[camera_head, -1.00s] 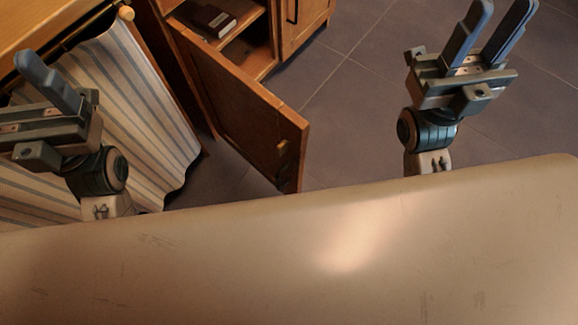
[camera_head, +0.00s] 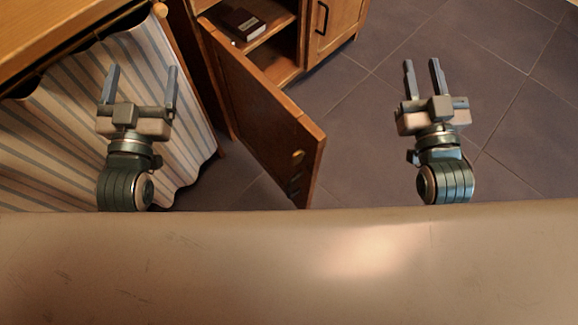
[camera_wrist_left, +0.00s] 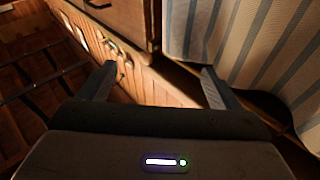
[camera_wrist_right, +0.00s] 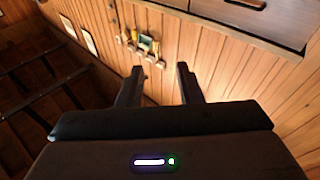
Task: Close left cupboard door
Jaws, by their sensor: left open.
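The left cupboard door (camera_head: 262,112) is wooden and stands swung wide open towards me, with a small knob (camera_head: 297,157) near its free edge. The cupboard's left side is open, showing a shelf (camera_head: 275,32). My left gripper (camera_head: 142,76) is open and empty, left of the door and in front of a striped curtain; its fingers also show in the left wrist view (camera_wrist_left: 155,85). My right gripper (camera_head: 421,68) is open and empty, right of the door over the floor; its fingers show in the right wrist view (camera_wrist_right: 160,80). Neither gripper touches the door.
The striped curtain (camera_head: 60,110) hangs under a wooden counter (camera_head: 50,25) on the left. A dark book (camera_head: 240,24) lies on the cupboard shelf. The right cupboard door (camera_head: 338,22) is shut. Tiled floor (camera_head: 500,90) is clear on the right.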

